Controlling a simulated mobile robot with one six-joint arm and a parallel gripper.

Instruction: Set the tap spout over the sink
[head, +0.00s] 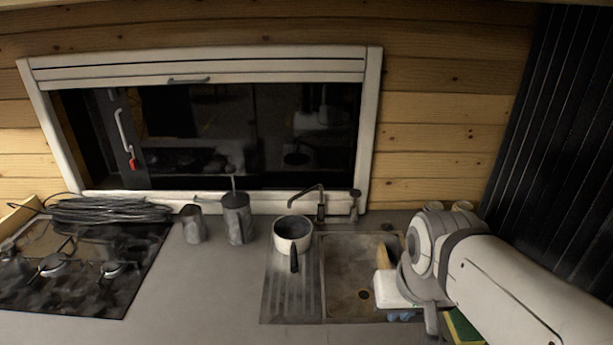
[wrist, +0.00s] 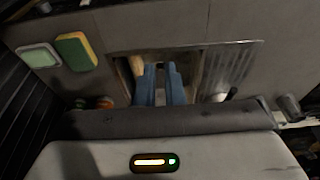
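The tap (head: 320,206) stands behind the sink unit, against the window wall. Its thin spout points left, with its tip above the pot and drainer side, not over the basin. The sink basin (head: 345,297) is right of the ribbed drainer; it also shows in the wrist view (wrist: 192,60). My gripper (head: 400,316) is at the basin's right front side, well apart from the tap, and mostly hidden by my wrist. In the wrist view its two blue fingers (wrist: 160,84) are apart with an empty-looking gap. The tap is not visible there.
A pot (head: 292,230) stands on the drainer (head: 278,296), handle forward, below the spout. A tan wooden item (head: 388,250) is at the basin's right edge. A sponge (wrist: 77,50) and green dish (wrist: 39,55) lie beside the sink. Canisters (head: 238,222) stand left; counter between hob and drainer is clear.

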